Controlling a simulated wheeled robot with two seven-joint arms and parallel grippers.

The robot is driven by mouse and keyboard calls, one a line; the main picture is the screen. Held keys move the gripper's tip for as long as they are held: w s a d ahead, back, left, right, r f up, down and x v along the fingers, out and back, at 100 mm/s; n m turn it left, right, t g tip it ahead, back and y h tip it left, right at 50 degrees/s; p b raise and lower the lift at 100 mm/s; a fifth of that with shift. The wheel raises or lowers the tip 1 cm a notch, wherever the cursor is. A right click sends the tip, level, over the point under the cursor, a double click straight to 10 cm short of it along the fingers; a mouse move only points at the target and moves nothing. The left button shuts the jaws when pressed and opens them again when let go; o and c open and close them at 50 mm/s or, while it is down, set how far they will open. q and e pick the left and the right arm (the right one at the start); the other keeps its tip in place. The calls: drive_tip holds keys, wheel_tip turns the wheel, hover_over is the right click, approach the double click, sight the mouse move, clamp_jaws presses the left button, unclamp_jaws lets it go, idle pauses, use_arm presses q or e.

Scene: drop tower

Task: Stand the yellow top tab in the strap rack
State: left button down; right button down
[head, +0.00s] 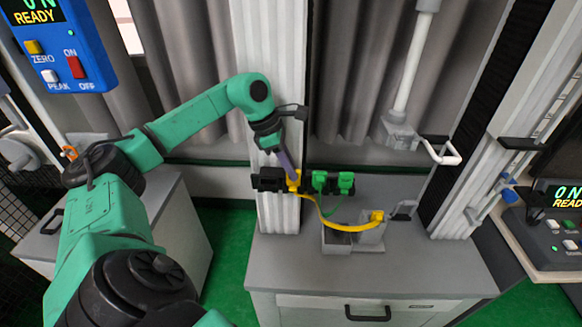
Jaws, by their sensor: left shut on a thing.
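The yellow top tab (295,183) is at the black strap rack (270,181), which is fixed across the white column. My left gripper (290,172) reaches down from the upper left and is shut on the yellow tab. The tab looks upright at the rack, just left of two green tabs (319,180); I cannot tell whether it sits in a slot. A yellow strap (330,222) runs from it in a curve down to a yellow end piece (377,217) over the cabinet. My right gripper is not in view.
A grey open box (336,242) stands on the grey cabinet top (430,268), below the rack. A green strap hangs from the green tabs. A white tube with a grey block (398,133) hangs at the upper right. The cabinet's front right top is clear.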

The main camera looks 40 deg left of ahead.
use_arm(q)
drive_tip(key=c, duration=0.8)
unclamp_jaws()
drive_tip(key=shift+r, duration=0.15)
drive_tip(key=shift+a+r, duration=0.15)
drive_tip(key=shift+r, duration=0.15)
drive_tip(key=p+v, duration=0.1)
drive_tip(key=v, duration=1.2)
drive_tip(key=shift+s+r, duration=0.25)
drive_tip(key=shift+r, duration=0.05)
